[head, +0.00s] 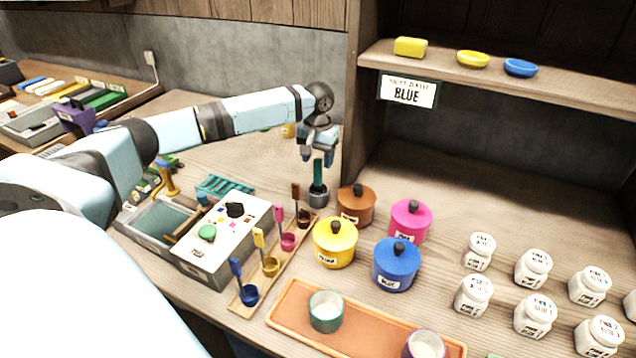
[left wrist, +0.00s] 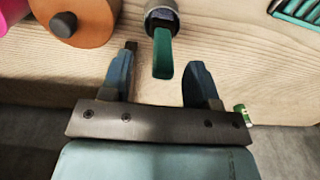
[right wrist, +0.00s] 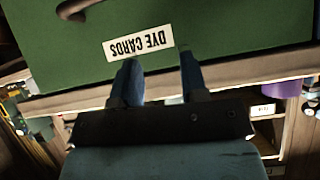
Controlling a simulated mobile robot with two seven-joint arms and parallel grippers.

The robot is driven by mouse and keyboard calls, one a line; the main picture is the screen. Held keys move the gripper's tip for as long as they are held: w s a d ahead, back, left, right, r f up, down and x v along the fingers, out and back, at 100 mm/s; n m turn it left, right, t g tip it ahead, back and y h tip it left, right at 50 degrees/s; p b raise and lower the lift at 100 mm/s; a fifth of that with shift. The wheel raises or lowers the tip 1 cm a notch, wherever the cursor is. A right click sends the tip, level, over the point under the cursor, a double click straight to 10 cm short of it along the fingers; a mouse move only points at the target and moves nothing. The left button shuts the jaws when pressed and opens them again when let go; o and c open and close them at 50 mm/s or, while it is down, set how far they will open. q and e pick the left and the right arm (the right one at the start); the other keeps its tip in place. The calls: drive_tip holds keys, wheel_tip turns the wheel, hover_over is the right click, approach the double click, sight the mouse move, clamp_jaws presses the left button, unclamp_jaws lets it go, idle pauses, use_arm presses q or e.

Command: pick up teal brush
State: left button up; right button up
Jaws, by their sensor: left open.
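The teal brush (head: 318,172) stands upright in a small dark grey cup (head: 318,196) at the back of the counter, beside the brown pot. My left gripper (head: 319,157) is open just above the brush, fingers pointing down. In the left wrist view the teal brush handle (left wrist: 163,55) shows between the two open fingers (left wrist: 160,78), apart from both, with its lower end in the grey cup (left wrist: 161,14). My right gripper (right wrist: 155,75) shows only in the right wrist view, its fingers apart in front of a green box labelled DYE CARDS (right wrist: 150,40).
A brown pot (head: 355,205) stands close right of the cup, with pink (head: 410,222), yellow (head: 335,243) and blue (head: 396,265) pots nearby. A wooden rack (head: 262,290) of small brushes in cups lies in front. A teal slatted rack (head: 225,186) is left. Several white jars (head: 533,268) stand right.

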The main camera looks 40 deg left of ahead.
use_arm(q)
hover_over(318, 184)
drive_tip(key=f, duration=0.4)
drive_tip(key=shift+w+a+f, duration=0.15)
drive_tip(key=shift+w+a, duration=0.2)
drive_tip(key=shift+f, duration=0.55)
drive_tip(key=c, duration=1)
drive_tip(key=shift+r, duration=0.1)
wheel_tip(318, 184, up, 20)
drive_tip(key=shift+f+p, duration=0.1)
drive_tip(key=shift+p, duration=0.35)
